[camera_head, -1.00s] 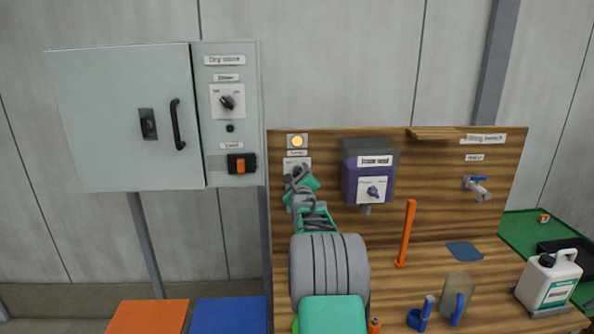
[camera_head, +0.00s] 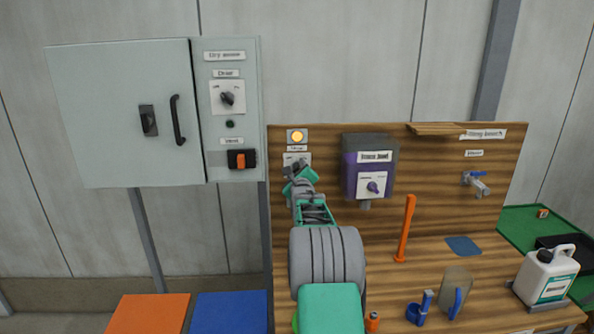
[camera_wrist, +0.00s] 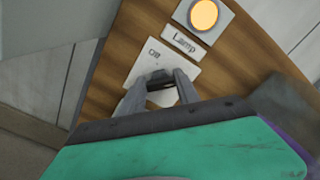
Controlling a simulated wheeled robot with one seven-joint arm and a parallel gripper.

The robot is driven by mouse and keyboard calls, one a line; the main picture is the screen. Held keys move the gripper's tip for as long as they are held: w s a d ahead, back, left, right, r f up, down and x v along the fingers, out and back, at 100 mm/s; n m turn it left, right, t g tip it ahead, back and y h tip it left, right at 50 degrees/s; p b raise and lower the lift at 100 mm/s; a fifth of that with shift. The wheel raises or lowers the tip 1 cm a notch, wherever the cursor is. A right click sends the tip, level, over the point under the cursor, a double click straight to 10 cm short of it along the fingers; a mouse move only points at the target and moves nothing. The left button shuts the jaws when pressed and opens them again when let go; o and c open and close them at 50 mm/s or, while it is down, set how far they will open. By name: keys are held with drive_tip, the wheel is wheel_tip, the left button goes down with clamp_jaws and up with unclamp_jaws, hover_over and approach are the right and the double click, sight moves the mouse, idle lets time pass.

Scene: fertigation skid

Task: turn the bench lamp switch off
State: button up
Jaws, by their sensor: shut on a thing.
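The lamp switch has a pale plate (camera_wrist: 150,60) on the wooden backboard, under a "Lamp" label (camera_wrist: 184,40) and a round amber light (camera_wrist: 204,14) that glows. The plate also shows in the head view (camera_head: 289,158), mostly behind my arm. My gripper (camera_wrist: 160,84) is at the plate, with its two grey fingers closed around the dark switch knob (camera_wrist: 159,75). The knob is largely hidden between the fingers, so its exact angle cannot be told. In the head view my gripper (camera_head: 297,169) reaches up to the plate and hides most of it.
A purple dosing box (camera_head: 370,175) with its own knob is mounted just right of my gripper. A grey cabinet (camera_head: 125,115) stands at the left.

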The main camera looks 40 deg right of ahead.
clamp_jaws()
